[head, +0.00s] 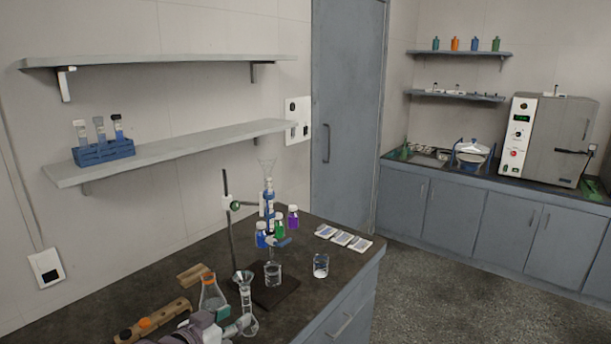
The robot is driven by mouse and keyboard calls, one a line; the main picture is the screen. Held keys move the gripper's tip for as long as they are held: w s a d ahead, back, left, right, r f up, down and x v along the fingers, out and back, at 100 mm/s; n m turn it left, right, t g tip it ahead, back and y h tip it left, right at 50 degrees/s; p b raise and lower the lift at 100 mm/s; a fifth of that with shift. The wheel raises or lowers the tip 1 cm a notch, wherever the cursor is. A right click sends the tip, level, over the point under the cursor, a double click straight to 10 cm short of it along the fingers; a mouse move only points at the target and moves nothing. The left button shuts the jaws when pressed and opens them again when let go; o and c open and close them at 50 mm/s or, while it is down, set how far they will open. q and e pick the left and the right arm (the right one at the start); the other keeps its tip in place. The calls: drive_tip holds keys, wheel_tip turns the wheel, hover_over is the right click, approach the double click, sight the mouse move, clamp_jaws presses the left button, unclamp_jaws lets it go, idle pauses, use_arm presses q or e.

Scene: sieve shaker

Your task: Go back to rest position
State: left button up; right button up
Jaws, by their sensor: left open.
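My left gripper (228,326) shows low in the head view, at the front edge of the dark bench (200,260). Its jaws are open. It is close to a clear glass vessel with a funnel (245,290), and I cannot tell whether they touch. A conical flask (211,296) stands just behind the gripper. My right gripper is out of view. I see no sieve shaker that I can make out for sure.
A stand (229,220) with glassware, coloured bottles (279,228) and beakers (321,266) stand on the bench. A wooden rack (150,322) lies left of the gripper. A wall shelf (180,150) holds a blue tube rack (104,151). Floor (440,290) to the right is clear.

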use_arm(q)
drive_tip(key=s+f+g+y, duration=0.2)
drive_tip(key=s+f+g, duration=0.2)
drive_tip(key=s+f, duration=0.85)
drive_tip(key=s+a+f+n+g+y, duration=0.1)
drive_tip(key=s+a+n+g+y, duration=0.15)
drive_tip(key=s, duration=0.95)
drive_tip(key=s+a+f+n+g+y, duration=0.1)
drive_tip(key=s+a+g+y, duration=0.15)
drive_tip(key=s, duration=0.85)
wheel_tip(320, 180, down, 26)
drive_tip(key=g+h+b, duration=0.1)
drive_tip(key=b, duration=0.1)
drive_tip(key=s+a+f+g+b, duration=0.1)
drive_tip(key=s+a+f, duration=0.1)
drive_tip(key=s+f, duration=1.6)
wheel_tip(320, 180, down, 2)
drive_tip(key=shift+a+m+g, duration=0.3)
drive_tip(key=shift+m, duration=0.15)
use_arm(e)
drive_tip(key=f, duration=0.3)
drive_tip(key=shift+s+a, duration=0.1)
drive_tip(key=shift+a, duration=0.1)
use_arm(q)
drive_tip(key=shift+w, duration=0.1)
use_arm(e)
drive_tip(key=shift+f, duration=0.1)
